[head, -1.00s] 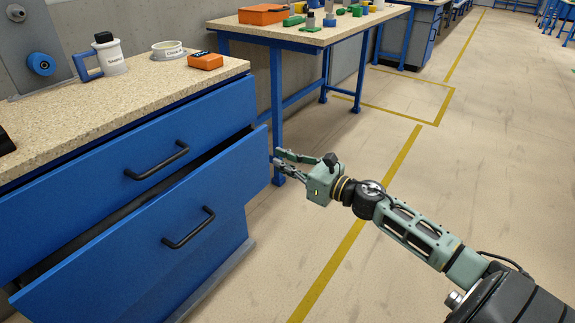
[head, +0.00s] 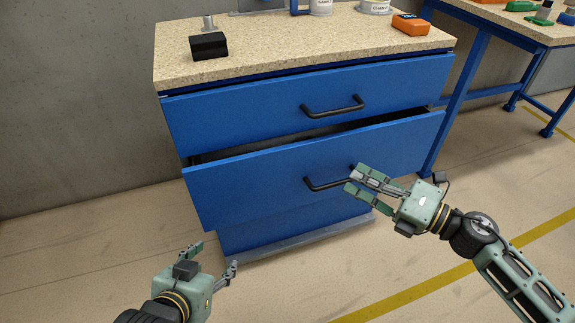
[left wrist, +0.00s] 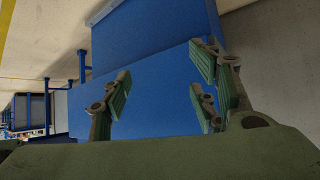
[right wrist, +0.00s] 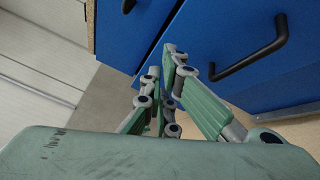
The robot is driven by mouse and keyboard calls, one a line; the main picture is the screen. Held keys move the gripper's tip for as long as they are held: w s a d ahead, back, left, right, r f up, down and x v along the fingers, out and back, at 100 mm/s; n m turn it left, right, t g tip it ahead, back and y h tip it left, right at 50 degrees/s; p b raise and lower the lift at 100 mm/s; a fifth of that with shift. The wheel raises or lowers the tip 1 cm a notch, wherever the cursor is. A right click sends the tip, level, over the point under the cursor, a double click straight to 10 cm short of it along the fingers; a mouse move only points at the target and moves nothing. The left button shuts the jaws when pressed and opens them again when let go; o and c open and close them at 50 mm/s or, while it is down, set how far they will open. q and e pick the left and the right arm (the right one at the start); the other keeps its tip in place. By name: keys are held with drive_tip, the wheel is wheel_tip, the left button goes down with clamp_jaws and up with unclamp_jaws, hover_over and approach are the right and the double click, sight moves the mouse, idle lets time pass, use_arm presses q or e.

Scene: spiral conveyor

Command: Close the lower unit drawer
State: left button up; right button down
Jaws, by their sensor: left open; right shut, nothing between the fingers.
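The lower drawer (head: 250,190) of the blue cabinet is pulled out, with a dark gap above its front edge. Its black handle (head: 322,186) also shows in the right wrist view (right wrist: 258,58). My right gripper (head: 353,181) is shut and empty, at the right end of that handle in the head view; whether it touches is unclear. My left gripper (head: 215,257) is open and empty, low in front of the cabinet's left side. In the left wrist view its fingers (left wrist: 165,95) stand before a blue surface.
The upper drawer (head: 230,120) has its own black handle (head: 333,107). On the worktop (head: 290,45) are a black block (head: 208,46) and an orange device (head: 411,24). A blue-legged table (head: 470,75) stands at right. Floor in front is clear.

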sight(278, 153)
drive_tip(key=s+a+m+g+y, duration=0.2)
drive_tip(key=s+a+g, duration=0.1)
drive_tip(key=s+a, duration=0.15)
use_arm(q)
drive_tip(key=w+d+r+t+h+b, duration=0.1)
drive_tip(key=w+d+r+t, duration=0.1)
drive_tip(key=w+r+t, duration=0.2)
wheel_tip(278, 153, up, 3)
drive_tip(key=shift+w+f+b, duration=0.15)
drive_tip(key=shift+w+b, duration=0.15)
use_arm(e)
drive_tip(key=w+x, duration=0.1)
drive_tip(key=x, duration=0.8)
drive_tip(key=w+d+x, duration=0.1)
drive_tip(key=x, duration=0.4)
drive_tip(key=shift+w+f, duration=0.2)
drive_tip(key=shift+w, duration=0.15)
use_arm(q)
drive_tip(key=shift+d, duration=0.1)
